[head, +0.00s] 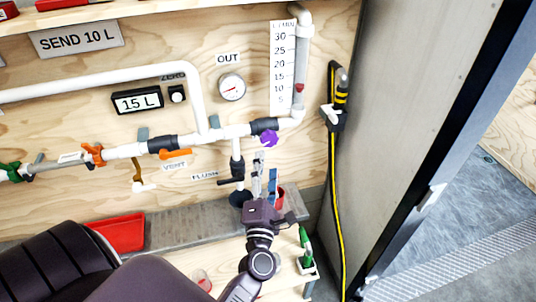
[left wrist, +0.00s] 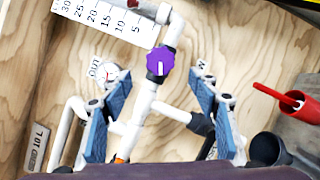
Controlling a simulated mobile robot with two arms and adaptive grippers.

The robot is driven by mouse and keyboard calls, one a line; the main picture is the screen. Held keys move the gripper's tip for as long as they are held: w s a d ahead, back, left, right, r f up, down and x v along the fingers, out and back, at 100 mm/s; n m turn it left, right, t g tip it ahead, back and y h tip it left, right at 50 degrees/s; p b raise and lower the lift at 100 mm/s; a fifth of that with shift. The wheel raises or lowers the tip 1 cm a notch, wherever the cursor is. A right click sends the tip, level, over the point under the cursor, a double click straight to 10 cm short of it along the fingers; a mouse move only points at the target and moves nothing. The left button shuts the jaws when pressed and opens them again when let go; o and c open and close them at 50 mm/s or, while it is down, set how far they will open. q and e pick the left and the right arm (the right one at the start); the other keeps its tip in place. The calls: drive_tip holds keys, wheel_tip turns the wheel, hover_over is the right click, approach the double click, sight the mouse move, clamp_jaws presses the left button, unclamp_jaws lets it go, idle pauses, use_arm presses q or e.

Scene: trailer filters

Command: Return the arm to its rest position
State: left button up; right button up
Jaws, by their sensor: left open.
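My left gripper (head: 265,178) is raised in front of the white pipework, its fingers pointing up toward the wall. In the left wrist view its two blue-padded fingers (left wrist: 150,88) stand wide apart with nothing held between them. A purple knob (head: 270,139) on the pipe is just beyond the fingertips in the head view. The knob also shows in the left wrist view (left wrist: 160,61), centred ahead of the gap and apart from the fingers. My left arm reaches in from the lower left. My right gripper is not in view.
White pipes (head: 100,79) cross the plywood wall, with a gauge (head: 232,87), an orange vent lever (head: 175,154) and a 15 L display (head: 137,101). A red tray (head: 120,232) lies at lower left. A green-handled tool (head: 305,245) stands right of the arm. A yellow-striped hose (head: 335,200) hangs beside the grey panel.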

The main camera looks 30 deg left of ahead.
use_arm(q)
drive_tip(key=shift+s+d+f, duration=0.1)
drive_tip(key=shift+s+d, duration=0.25)
drive_tip(key=shift+s, duration=0.25)
